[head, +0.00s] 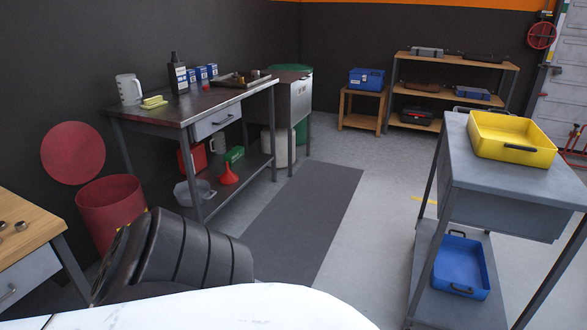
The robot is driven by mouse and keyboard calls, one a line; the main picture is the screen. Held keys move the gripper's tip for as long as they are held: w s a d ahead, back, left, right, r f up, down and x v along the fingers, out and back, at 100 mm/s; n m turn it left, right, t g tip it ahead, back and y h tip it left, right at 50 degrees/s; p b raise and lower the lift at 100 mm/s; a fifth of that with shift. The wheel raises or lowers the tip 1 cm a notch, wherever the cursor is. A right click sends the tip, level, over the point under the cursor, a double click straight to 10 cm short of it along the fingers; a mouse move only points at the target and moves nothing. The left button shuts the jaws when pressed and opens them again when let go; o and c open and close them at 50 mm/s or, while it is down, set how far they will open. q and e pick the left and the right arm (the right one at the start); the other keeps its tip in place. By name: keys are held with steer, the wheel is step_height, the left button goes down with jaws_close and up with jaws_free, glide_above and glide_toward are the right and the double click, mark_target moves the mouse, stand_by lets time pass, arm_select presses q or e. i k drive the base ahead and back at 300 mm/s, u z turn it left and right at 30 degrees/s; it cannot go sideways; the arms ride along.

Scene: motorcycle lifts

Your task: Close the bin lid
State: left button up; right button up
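The red bin (110,211) stands on the floor at the left of the head view, between the wooden-topped bench and the dark-topped workbench. Its round red lid (72,153) is open, standing nearly upright behind the bin's mouth near the dark wall. The lid's face is turned towards me. The bin's rim is visible. A black ribbed shape in front covers part of the bin's lower right side. Neither of my grippers shows in this view.
A wooden-topped bench (22,224) is left of the bin. The dark-topped workbench (190,106), with a jug, bottle and tray on it, stands right of it. A grey cart (515,187) with a yellow tray (500,150) is at right. The middle floor is clear around a dark mat (290,225).

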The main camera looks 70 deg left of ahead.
mark_target(73, 153)
steer(key=u, duration=3.1)
steer(key=i, duration=1.65)
